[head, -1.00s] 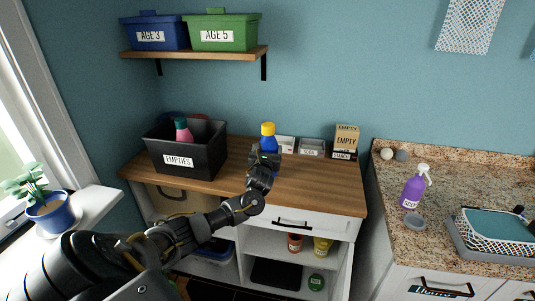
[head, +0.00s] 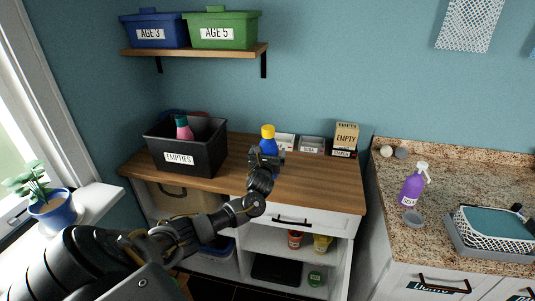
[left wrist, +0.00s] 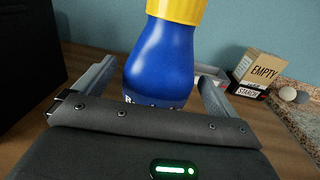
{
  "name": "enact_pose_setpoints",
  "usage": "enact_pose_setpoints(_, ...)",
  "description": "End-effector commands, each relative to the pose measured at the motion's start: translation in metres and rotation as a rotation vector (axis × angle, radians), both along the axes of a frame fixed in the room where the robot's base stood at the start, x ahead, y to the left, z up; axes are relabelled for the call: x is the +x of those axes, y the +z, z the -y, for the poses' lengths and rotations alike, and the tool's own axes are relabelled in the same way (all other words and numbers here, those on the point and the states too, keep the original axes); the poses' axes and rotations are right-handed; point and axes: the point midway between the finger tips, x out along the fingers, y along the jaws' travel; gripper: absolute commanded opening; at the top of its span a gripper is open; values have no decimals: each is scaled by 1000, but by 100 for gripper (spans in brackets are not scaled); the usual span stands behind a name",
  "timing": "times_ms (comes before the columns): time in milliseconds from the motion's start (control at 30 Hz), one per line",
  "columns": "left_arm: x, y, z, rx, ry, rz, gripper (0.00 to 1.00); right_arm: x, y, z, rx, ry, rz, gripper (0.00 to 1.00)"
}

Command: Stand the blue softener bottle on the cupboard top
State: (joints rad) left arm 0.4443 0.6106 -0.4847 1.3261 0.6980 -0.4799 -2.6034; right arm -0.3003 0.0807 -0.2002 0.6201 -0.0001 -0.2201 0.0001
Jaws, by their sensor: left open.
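The blue softener bottle (head: 268,145) with a yellow cap is upright at the wooden cupboard top (head: 315,179), near its middle. My left gripper (head: 267,158) is in front of it, open, with its fingers on either side of the bottle. In the left wrist view the blue bottle (left wrist: 162,62) is between the two spread fingers of the left gripper (left wrist: 152,92), with gaps showing at both sides. The bottle's base is hidden by the gripper, so its contact with the top does not show. My right gripper is not in view.
A black EMPTIES crate (head: 172,171) holding a pink bottle stands left on the top. Small grey trays (head: 312,145) and an EMPTY box (head: 346,136) stand behind to the right. A purple bottle (head: 412,188) is on the granite counter. The top's front right is clear.

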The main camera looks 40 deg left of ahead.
Motion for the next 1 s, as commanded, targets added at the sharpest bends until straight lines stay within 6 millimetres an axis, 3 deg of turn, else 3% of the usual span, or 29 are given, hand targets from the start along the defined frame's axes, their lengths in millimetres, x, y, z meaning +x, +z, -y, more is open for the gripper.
enact_pose_setpoints(167,-8,1,6,1,-2,0,96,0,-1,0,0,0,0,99)
enact_pose_setpoints(700,-90,2,61,-2,-3,1,96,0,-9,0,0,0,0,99)
enact_pose_setpoints(1000,-100,3,67,1,0,-1,96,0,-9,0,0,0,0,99)
